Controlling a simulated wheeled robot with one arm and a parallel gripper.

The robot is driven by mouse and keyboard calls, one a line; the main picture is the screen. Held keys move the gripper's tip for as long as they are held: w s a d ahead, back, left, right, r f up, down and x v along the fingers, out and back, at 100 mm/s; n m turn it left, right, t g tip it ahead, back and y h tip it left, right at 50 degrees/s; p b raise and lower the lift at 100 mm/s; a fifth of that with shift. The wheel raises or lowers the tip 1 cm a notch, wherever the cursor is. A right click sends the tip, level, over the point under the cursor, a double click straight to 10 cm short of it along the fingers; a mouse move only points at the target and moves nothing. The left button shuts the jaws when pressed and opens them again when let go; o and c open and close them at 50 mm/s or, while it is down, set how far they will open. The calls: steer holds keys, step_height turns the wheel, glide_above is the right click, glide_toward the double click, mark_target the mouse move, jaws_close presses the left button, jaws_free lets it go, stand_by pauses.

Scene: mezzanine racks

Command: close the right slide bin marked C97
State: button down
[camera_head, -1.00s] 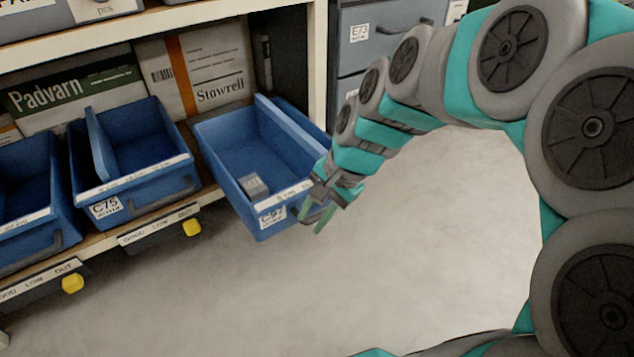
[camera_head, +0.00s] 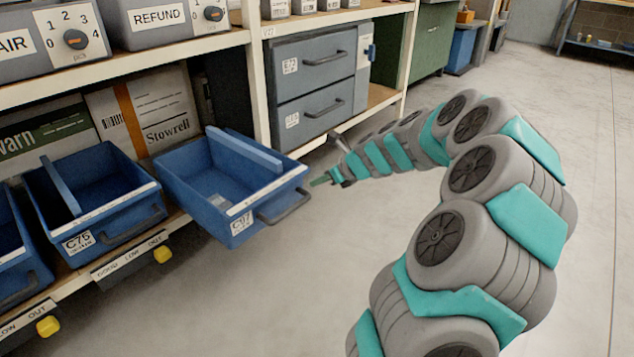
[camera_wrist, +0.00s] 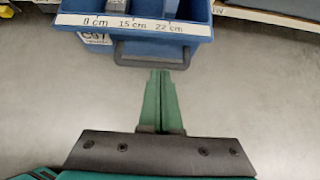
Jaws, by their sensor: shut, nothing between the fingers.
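The blue slide bin marked C97 (camera_head: 238,222) sticks out from the low shelf, tilted a little, with a dark handle (camera_head: 284,207) on its front. A lengthwise divider stands inside it, and a small grey block lies in it. In the wrist view the bin's front (camera_wrist: 135,24) and handle are at the top, just ahead of the fingertips. My gripper (camera_head: 322,181) is to the right of the bin, close to its front right corner. Its green fingers (camera_wrist: 160,74) are together and empty, apart from the handle.
A blue bin marked C75 (camera_head: 90,222) sits to the left on the shelf, with a yellow knob (camera_head: 163,255) near its label strip. Grey drawers (camera_head: 318,65) stand at the back right. The floor in front of the bins is clear.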

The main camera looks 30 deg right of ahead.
mark_target(288, 184)
steer(key=shift+w+a+f+b, duration=0.3)
steer(key=shift+w+a+f, duration=0.35)
steer(key=shift+w, duration=0.8)
steer(key=shift+w+a+f+b, duration=0.35)
steer(key=shift+w+f, duration=0.55)
steer(key=shift+w, duration=0.5)
steer(key=shift+w+a+f+b, duration=0.25)
steer(key=shift+w+a+f, duration=0.45)
steer(key=shift+w, duration=0.75)
steer(key=shift+d, duration=0.1)
